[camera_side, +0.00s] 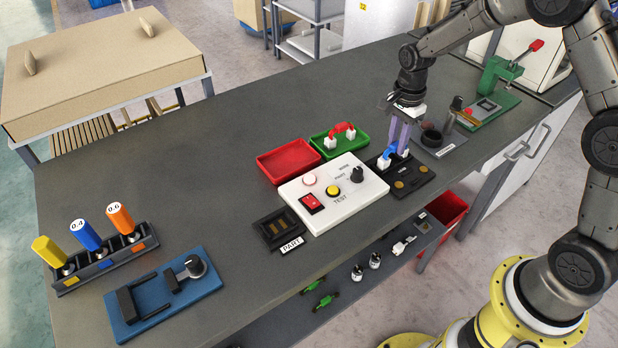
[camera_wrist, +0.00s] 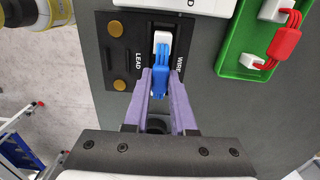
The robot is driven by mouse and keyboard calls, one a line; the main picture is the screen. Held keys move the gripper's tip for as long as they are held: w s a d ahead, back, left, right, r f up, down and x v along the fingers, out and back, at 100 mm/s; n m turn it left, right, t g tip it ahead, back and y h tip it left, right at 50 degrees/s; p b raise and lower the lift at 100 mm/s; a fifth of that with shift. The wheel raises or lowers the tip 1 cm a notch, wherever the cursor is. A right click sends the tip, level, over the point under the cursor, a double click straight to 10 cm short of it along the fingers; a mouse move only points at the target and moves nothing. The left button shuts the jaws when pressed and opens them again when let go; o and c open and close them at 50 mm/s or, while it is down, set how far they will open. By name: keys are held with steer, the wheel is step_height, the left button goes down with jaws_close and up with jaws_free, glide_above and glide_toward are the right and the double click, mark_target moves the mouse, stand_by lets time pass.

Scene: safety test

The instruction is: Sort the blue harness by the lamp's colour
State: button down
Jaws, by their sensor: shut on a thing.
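My gripper (camera_side: 400,150) has its purple fingers shut on the blue harness (camera_side: 389,153), which also shows between the fingertips in the wrist view (camera_wrist: 160,82). The harness has white end plugs; one points away from my gripper in the wrist view. It is over the black fixture (camera_side: 419,180), at the slot between the LEAD and WIRE labels. I cannot tell whether it is seated or just above. The white test box (camera_side: 343,210) has a pale pinkish lamp (camera_side: 310,180), a yellow button (camera_side: 332,190), a red switch (camera_side: 311,203) and a black knob (camera_side: 357,174). Whether the lamp is lit is unclear.
An empty red tray (camera_side: 289,163) and a green tray (camera_side: 318,141) holding a red harness (camera_side: 341,130) stand behind the box. A PART holder (camera_side: 277,231) is at its left. A grey fixture (camera_side: 445,140) stands right of my gripper. The left bench middle is clear.

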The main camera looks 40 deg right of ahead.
steer(key=shift+r, duration=3.25)
steer(key=shift+s, duration=0.15)
steer(key=w+a+r+m, duration=0.1)
steer(key=w+a+r, duration=0.1)
steer(key=w+a, duration=0.3)
steer(key=w+a+r+m, duration=0.1)
steer(key=w+a+r, duration=0.15)
steer(key=w, duration=0.35)
steer(key=w+a+f+n, duration=0.1)
steer(key=w+a, duration=0.4)
steer(key=a, duration=0.3)
steer(key=shift+n, duration=0.5)
steer(key=shift+s+a+f, duration=0.1)
steer(key=shift+a+f, duration=0.8)
steer(key=shift+f, duration=0.55)
steer(key=shift+w+a+f, duration=0.1)
steer(key=shift+a+f, duration=0.85)
steer(key=shift+f, duration=0.45)
steer(key=shift+s+a+f, duration=0.1)
steer(key=shift+a+f, duration=0.8)
steer(key=shift+f, duration=0.55)
